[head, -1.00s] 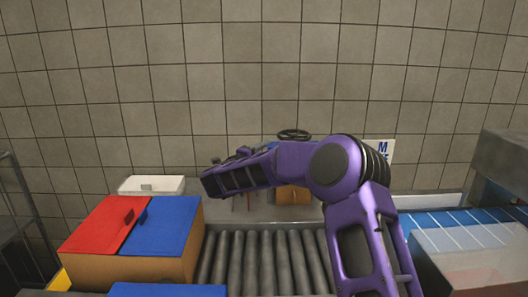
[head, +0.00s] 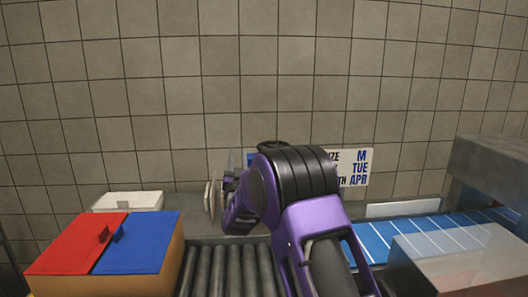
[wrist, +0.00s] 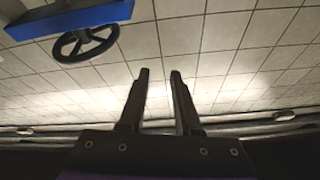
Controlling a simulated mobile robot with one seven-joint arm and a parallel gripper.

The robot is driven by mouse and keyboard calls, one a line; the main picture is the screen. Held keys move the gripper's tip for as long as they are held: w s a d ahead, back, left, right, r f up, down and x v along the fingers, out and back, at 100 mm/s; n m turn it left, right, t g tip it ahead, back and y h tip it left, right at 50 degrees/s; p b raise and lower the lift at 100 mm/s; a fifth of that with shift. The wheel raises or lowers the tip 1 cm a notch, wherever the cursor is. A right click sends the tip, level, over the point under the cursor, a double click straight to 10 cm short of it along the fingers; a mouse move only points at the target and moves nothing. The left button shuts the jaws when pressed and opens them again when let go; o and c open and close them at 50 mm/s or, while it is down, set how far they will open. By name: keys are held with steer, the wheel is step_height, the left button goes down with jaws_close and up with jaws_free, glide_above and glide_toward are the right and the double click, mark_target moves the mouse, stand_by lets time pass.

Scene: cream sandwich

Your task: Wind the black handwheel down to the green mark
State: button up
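The black handwheel (head: 273,146) is in the head view at the back, just above my arm, which hides part of it. In the wrist view the handwheel (wrist: 87,42) is at upper left, a spoked black ring beside a blue bar (wrist: 70,18). My gripper (wrist: 160,74) is open and empty, with a gap between its fingertips and tiled wall behind them. The wheel is to the left of the fingers in that view and apart from them. I cannot see a green mark in either view.
A cardboard box with red and blue flaps (head: 108,243) is at left, with a white bin (head: 127,201) behind it. Grey rollers (head: 228,270) lie in the middle. A blue conveyor (head: 410,234) and a clear-sided box (head: 455,258) are at right. A lettered sign (head: 356,167) is by the wall.

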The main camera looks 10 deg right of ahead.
steer(key=n+y, duration=0.4)
steer(key=n, duration=0.4)
steer(key=n+g+b, duration=0.3)
steer(key=n+g, duration=0.2)
steer(key=n, duration=1.1)
glide_toward(265, 144)
steer(key=shift+y, duration=0.4)
steer(key=x, duration=0.6)
steer(key=f+p+x, duration=0.1)
steer(key=x, duration=0.2)
steer(key=shift+w+d, duration=0.1)
steer(key=shift+w, duration=0.25)
jaws_close()
